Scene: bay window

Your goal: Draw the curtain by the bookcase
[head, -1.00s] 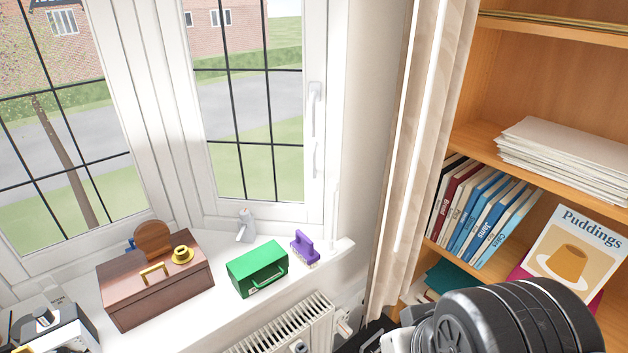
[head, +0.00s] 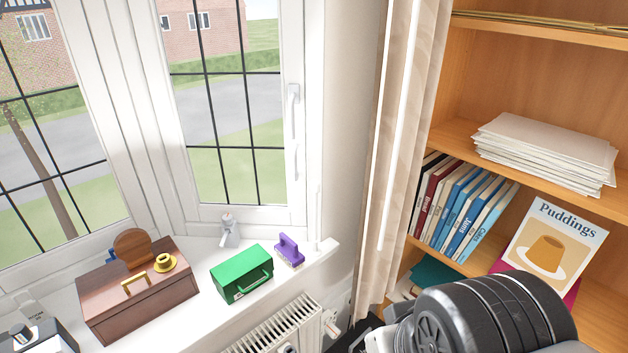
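The curtain (head: 402,150) is cream and hangs gathered in a narrow upright bundle between the window and the bookcase. The wooden bookcase (head: 530,75) stands to its right, with the curtain's edge in front of its left side. The window pane beside the curtain (head: 228,110) is uncovered. My arm's dark, rounded part shows at the bottom right, in front of the lower shelf. My gripper's fingers cannot be made out, and no contact with the curtain shows.
On the white sill (head: 215,320) are a brown box (head: 140,295), a green case (head: 242,275) and a purple brush (head: 289,250). A radiator (head: 270,330) is below. The bookcase holds papers (head: 545,150), several books (head: 465,210) and a Puddings book (head: 550,245).

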